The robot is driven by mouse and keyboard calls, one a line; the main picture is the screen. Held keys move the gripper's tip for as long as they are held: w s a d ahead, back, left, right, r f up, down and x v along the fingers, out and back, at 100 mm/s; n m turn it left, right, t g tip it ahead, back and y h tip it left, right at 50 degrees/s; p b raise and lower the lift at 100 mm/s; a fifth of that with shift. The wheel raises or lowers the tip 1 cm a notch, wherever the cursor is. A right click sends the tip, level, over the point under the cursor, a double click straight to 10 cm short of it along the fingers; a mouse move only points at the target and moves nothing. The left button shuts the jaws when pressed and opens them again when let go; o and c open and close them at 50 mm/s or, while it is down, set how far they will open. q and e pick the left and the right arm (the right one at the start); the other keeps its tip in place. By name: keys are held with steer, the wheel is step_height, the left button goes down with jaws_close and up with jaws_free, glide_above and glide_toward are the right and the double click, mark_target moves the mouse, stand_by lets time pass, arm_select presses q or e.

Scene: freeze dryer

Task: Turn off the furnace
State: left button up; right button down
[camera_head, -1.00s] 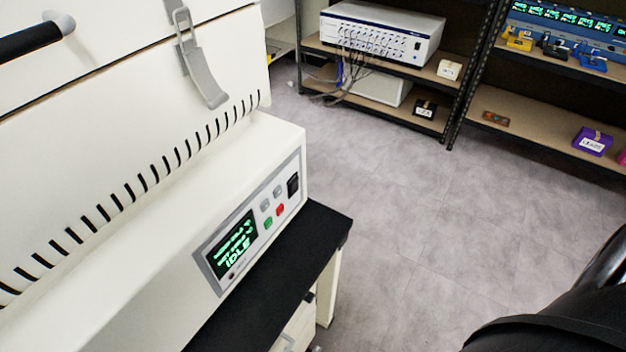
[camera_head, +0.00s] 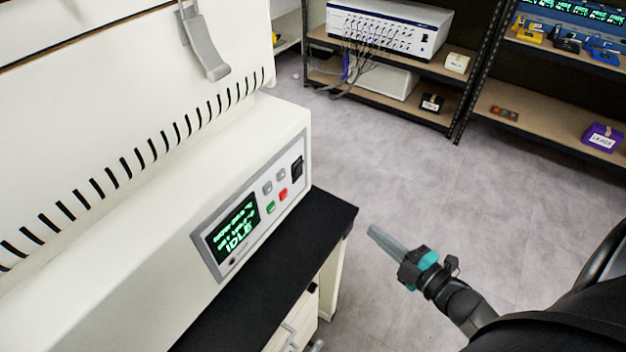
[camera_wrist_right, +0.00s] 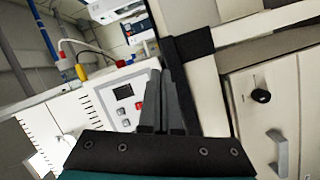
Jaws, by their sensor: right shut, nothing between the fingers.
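The white furnace (camera_head: 130,190) fills the left of the head view. Its control panel (camera_head: 250,213) has a lit green display (camera_head: 235,229) reading IDLE, two grey buttons, a green button (camera_head: 271,208), a red button (camera_head: 283,195) and a black rocker switch (camera_head: 297,168) at the right end. My right gripper (camera_head: 372,232) is shut and empty, to the right of the panel and clear of it, beyond the bench edge. In the right wrist view the fingers (camera_wrist_right: 165,85) are together, with the panel (camera_wrist_right: 125,100) beside them. My left gripper is not in view.
The furnace stands on a black bench top (camera_head: 300,230) with white drawers (camera_head: 296,325) below. Metal shelves at the back hold a white instrument with cables (camera_head: 385,28) and small boxes. The grey floor (camera_head: 420,180) between is clear.

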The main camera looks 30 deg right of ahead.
mark_target(299, 169)
steer(key=a+r+n+y, duration=0.3)
steer(key=r+n+y, duration=0.3)
steer(key=r+n, duration=0.2)
step_height(299, 169, up, 2)
steer(key=shift+s+r+b, duration=0.25)
steer(key=shift+s+b, duration=0.05)
steer(key=shift+s, duration=0.05)
steer(key=shift+w, duration=0.1)
steer(key=x, duration=1.4)
